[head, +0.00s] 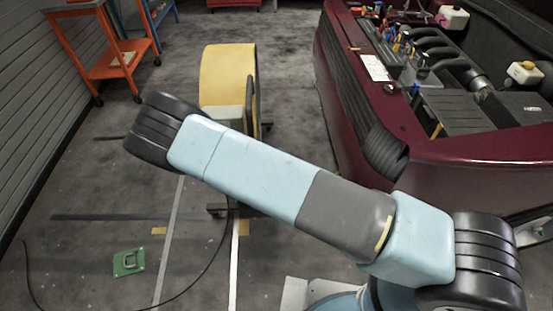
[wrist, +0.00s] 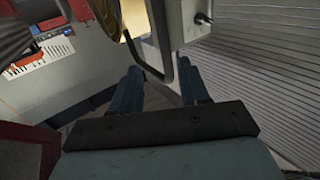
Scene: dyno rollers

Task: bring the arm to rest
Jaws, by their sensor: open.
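My gripper (wrist: 160,90) shows in the wrist view with its two blue-grey fingers apart and nothing seen held between them. A dark bent bar (wrist: 149,66) on a pale grey box (wrist: 183,22) passes in the picture close to the fingertips; I cannot tell whether it touches them. In the head view my light blue and grey arm stretches across the middle, from lower right to upper left. My gripper is not visible there.
A yellow curved machine (head: 226,72) stands behind my arm. A dark red car (head: 455,165) with its engine bay open is at right. An orange cart (head: 118,60) stands at upper left. A green plate (head: 128,263) and a cable lie on the floor.

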